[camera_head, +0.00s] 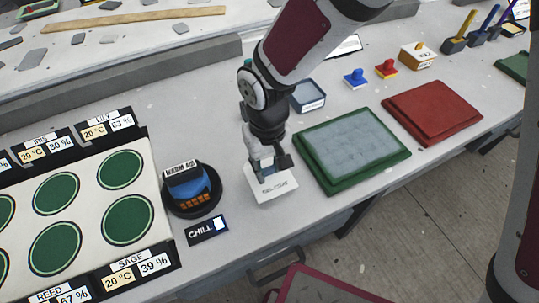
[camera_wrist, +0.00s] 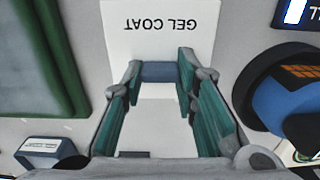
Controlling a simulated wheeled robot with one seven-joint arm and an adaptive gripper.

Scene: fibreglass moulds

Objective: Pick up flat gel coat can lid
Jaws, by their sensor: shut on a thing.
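The flat gel coat can lid (camera_head: 276,190) is a white square piece marked GEL COAT, near the front of the grey bench in the head view. In the wrist view the lid (camera_wrist: 158,30) fills the upper middle, its lettering upside down. My gripper (camera_head: 267,165) points down onto the lid. In the wrist view its green-padded fingers (camera_wrist: 160,75) close on a blue-grey raised grip on the lid. My fingers hide part of the lid. I cannot tell whether the lid rests on the bench or is slightly raised.
A green-framed mould (camera_head: 402,155) lies close right, with a red mould (camera_head: 440,112) beyond. A round black stand with a blue device (camera_head: 192,187) and a CHILL sign (camera_head: 206,230) are close left. A panel with green discs (camera_head: 128,220) is farther left. A blue-grey tray (camera_head: 308,96) sits behind.

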